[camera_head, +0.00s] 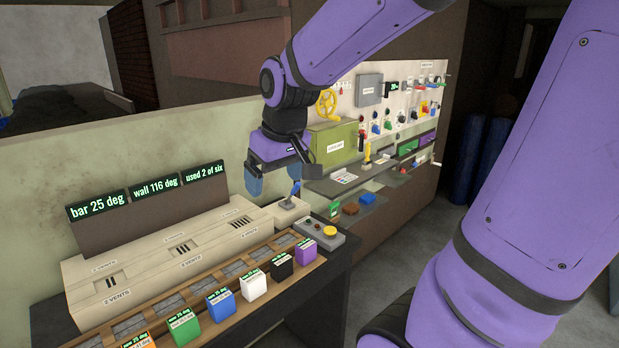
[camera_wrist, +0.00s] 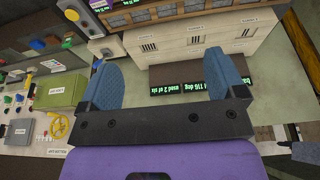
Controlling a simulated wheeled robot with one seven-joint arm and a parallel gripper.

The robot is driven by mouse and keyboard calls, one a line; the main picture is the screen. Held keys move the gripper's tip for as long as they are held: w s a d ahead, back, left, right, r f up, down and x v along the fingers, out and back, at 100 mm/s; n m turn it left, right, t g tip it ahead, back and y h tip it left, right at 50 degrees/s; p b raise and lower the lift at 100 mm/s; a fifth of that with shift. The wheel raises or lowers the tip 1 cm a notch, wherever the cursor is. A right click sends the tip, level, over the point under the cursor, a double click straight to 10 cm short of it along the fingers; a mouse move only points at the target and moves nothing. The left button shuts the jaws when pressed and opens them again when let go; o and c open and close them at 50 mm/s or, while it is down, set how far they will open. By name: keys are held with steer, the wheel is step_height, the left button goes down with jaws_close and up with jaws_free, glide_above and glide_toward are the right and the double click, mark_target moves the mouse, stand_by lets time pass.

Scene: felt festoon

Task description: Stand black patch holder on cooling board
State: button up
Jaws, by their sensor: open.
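The black patch holder (camera_head: 281,267) stands upright in the front row of coloured holders, between the white holder (camera_head: 254,285) and the purple holder (camera_head: 306,251). It has a small green readout on top. No label shows which surface is the cooling board; a wooden rack (camera_head: 140,325) with grey slots runs along the holders. My gripper (camera_head: 280,172) is open and empty, above and behind the black holder, near the right end of the vented box. In the wrist view my gripper (camera_wrist: 166,75) has its blue fingers wide apart with nothing between them.
A vented cream box (camera_head: 170,250) with a display panel (camera_head: 138,212) stands behind the rack. A joystick box (camera_head: 289,208) and a yellow-button box (camera_head: 325,236) stand at its right.

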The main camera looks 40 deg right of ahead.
steer(key=s+a+r+t, duration=0.1)
steer(key=s+r, duration=0.1)
steer(key=s, duration=0.4)
steer(key=s+a+r, duration=0.2)
steer(key=s+r, duration=0.1)
steer(key=s, duration=0.4)
steer(key=shift+t, duration=0.4)
